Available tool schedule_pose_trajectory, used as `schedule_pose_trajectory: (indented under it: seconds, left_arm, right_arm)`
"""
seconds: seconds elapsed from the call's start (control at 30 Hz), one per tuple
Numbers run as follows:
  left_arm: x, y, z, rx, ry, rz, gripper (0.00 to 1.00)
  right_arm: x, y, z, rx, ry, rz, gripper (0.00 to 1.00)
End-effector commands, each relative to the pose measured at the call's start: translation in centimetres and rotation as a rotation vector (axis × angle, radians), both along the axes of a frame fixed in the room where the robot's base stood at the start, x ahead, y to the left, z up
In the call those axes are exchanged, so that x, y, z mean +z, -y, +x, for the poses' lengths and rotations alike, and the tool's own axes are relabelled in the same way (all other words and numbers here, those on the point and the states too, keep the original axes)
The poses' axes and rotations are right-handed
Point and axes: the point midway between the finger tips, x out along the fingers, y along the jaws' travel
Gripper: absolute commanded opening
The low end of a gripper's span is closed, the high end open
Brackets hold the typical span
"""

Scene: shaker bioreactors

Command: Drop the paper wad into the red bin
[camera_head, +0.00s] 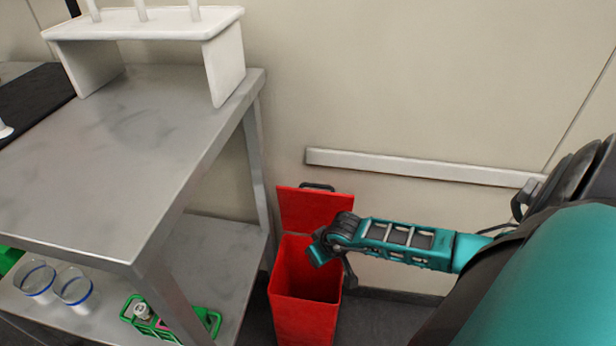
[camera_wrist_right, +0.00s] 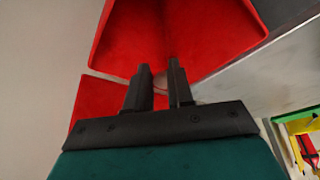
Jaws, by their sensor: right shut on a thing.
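The red bin (camera_head: 304,306) stands on the floor against the wall, right of the steel table, with its lid (camera_head: 312,207) raised. My right arm reaches in from the right, with its hand over the bin's opening. In the right wrist view, my right gripper (camera_wrist_right: 163,85) points into the red bin (camera_wrist_right: 190,30). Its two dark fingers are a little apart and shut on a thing. Only a small pale grey patch, which looks like the paper wad (camera_wrist_right: 175,72), shows by the right-hand finger; the rest is hidden. My left gripper is not in view.
The steel table (camera_head: 120,150) stands close left of the bin and carries a white rack (camera_head: 229,65). Its lower shelf holds clear blue-ringed containers (camera_head: 74,289) and a green holder (camera_head: 205,318). A pale rail (camera_head: 420,168) runs along the wall behind my arm.

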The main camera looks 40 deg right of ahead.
Motion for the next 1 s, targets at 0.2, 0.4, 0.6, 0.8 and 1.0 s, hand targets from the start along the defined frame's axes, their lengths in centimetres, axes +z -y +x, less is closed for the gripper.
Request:
schedule_pose_trajectory:
  seconds: [0.2, 0.4, 0.6, 0.8, 1.0]
  left_arm:
    - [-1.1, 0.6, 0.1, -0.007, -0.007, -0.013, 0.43]
    - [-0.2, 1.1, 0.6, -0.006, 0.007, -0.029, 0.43]
    - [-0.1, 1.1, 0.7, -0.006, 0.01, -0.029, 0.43]
    - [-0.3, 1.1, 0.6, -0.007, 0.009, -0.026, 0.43]
    - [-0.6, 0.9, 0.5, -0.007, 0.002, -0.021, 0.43]
  right_arm:
    - [-2.6, 0.0, 0.0, -0.001, 0.0, 0.001, 0.0]
    - [-2.6, 0.0, 0.0, 0.0, 0.001, -0.001, 0.0]
    - [-2.6, 0.0, 0.0, 0.0, 0.001, -0.001, 0.31]
    - [-2.6, 0.0, 0.0, 0.0, 0.001, -0.001, 0.5]
    - [-2.6, 0.0, 0.0, 0.0, 0.001, -0.001, 0.52]
